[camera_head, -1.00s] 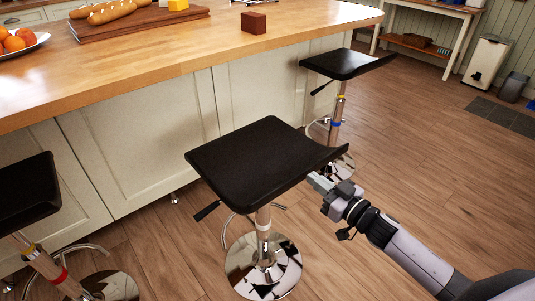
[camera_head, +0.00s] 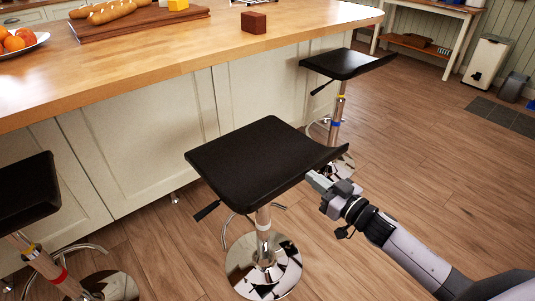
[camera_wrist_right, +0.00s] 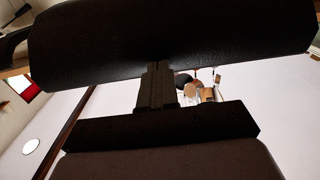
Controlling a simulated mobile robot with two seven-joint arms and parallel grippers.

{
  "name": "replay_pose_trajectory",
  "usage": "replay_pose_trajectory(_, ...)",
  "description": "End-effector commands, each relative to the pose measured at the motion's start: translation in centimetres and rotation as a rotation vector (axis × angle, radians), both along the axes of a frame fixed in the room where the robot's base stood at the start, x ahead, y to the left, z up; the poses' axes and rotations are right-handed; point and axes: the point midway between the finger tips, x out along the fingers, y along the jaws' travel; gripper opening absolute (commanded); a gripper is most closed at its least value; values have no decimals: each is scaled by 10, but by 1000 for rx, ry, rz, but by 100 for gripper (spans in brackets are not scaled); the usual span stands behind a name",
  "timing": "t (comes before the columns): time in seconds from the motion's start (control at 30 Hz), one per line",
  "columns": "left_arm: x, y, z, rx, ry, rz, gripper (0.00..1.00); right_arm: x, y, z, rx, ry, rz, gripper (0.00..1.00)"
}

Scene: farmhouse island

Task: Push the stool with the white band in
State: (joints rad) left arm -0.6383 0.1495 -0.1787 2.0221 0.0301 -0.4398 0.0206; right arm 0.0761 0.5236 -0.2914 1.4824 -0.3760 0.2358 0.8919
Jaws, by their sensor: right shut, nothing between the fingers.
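The stool with the white band (camera_head: 264,160) stands in the middle of the head view, in front of the island. It has a black seat, a chrome post with a white band (camera_head: 263,226) and a round chrome base. My right gripper (camera_head: 314,180) is shut and empty at the right edge of this seat; whether it touches cannot be told. In the right wrist view the dark seat (camera_wrist_right: 180,40) fills the top, just beyond the shut fingers (camera_wrist_right: 157,70). My left gripper is not in view.
A stool with blue and yellow bands (camera_head: 345,63) stands behind to the right, and one with red and yellow bands (camera_head: 28,190) at left. The wooden island top (camera_head: 160,62) overhangs pale panels. Open floor (camera_head: 440,170) lies to the right.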

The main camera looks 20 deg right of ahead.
Motion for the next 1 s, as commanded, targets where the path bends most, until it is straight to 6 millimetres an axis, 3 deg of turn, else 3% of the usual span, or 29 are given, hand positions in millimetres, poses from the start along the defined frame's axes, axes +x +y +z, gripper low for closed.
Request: replay_pose_trajectory(1.0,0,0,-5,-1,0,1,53,24,10,2,1,-2,-1,0)
